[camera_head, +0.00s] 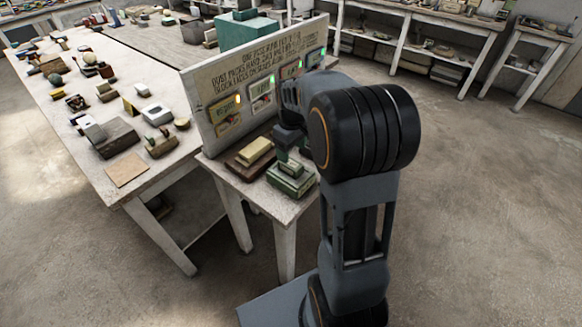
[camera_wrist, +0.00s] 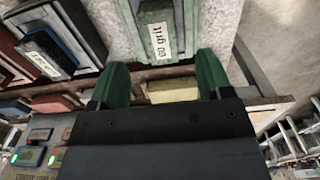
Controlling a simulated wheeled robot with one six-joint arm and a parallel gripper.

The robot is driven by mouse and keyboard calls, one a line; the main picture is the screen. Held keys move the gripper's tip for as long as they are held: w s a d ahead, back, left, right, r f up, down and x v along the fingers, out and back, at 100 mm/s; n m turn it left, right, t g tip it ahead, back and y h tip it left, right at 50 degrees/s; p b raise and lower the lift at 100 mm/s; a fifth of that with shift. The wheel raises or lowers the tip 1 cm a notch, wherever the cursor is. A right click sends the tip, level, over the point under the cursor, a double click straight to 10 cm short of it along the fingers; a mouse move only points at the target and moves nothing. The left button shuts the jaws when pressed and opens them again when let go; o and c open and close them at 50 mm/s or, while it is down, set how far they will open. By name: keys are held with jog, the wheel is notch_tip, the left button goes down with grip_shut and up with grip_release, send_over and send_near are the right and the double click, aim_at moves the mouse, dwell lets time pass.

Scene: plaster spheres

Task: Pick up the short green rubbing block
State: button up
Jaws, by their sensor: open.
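A short green block (camera_head: 291,168) sits on a wider green base (camera_head: 290,186) near the front corner of the small white table. In the wrist view a green block (camera_wrist: 179,14) with a white label, which seems to read "80 grit", shows ahead of my fingers. My gripper (camera_head: 284,151) is just above and behind the green block in the head view. Its green fingers are spread and empty in the wrist view (camera_wrist: 160,78), roughly in line with the block's sides. Whether they touch it cannot be told. My arm hides part of the table's right side.
A yellowish block (camera_head: 255,150) on a brown base lies left of the green one. An upright sign board (camera_head: 247,62) with small lit panels stands close behind. A long table (camera_head: 78,88) crowded with small objects is at the left. Open floor lies at the right.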

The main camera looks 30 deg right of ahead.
aim_at(291, 163)
jog(key=shift+w+a+f+p, duration=0.1)
jog(key=shift+f+p, duration=0.05)
jog(key=shift+f, duration=1.7)
jog(key=shift+w+f+p, duration=0.1)
jog(key=shift+f+p, duration=0.05)
jog(key=shift+f, duration=1.7)
jog(key=shift+c, duration=0.4)
jog(key=c, duration=1.1)
